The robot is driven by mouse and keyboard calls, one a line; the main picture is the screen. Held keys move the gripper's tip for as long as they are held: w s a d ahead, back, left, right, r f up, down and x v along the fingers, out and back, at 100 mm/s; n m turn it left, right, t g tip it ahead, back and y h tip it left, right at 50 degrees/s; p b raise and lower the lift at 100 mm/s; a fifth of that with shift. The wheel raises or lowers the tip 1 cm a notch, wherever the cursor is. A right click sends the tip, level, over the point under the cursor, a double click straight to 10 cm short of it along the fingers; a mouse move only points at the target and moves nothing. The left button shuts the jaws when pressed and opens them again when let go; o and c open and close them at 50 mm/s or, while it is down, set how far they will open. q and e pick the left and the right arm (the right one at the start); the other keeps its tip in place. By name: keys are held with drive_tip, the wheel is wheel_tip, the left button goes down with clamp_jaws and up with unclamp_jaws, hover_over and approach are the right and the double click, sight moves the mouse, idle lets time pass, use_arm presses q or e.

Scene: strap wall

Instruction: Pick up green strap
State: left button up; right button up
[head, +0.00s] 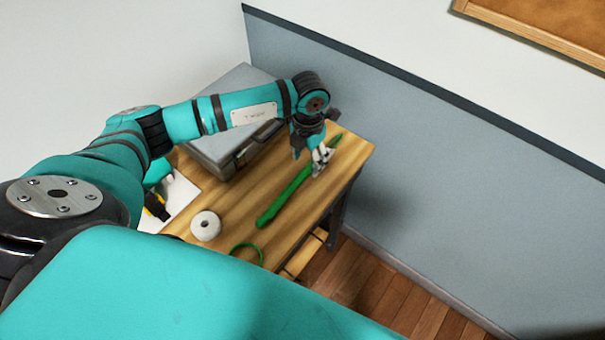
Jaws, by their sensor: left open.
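The green strap (287,194) lies lengthwise on the wooden table (238,198), its far end near the table's far right corner. My left gripper (322,163) is open and points down over the strap's far part. Its fingers cover a piece of the strap. I cannot tell whether they touch it. My right gripper is not in view.
A grey case (222,147) stands on the table behind my left arm. A white roll (206,226), a green ring (246,252) and a yellow-black tool (157,208) on white paper lie nearer. A grey-blue wall (430,170) rises to the right.

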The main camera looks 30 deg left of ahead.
sight(307, 172)
use_arm(q)
drive_tip(key=f, duration=0.2)
drive_tip(key=f+p, duration=0.1)
drive_tip(key=shift+s+f, duration=0.2)
drive_tip(key=shift+f, duration=0.4)
drive_tip(key=shift+c, duration=0.5)
clamp_jaws()
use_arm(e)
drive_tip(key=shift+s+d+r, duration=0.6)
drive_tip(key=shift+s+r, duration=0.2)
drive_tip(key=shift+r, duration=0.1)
use_arm(q)
drive_tip(key=shift+r, duration=0.2)
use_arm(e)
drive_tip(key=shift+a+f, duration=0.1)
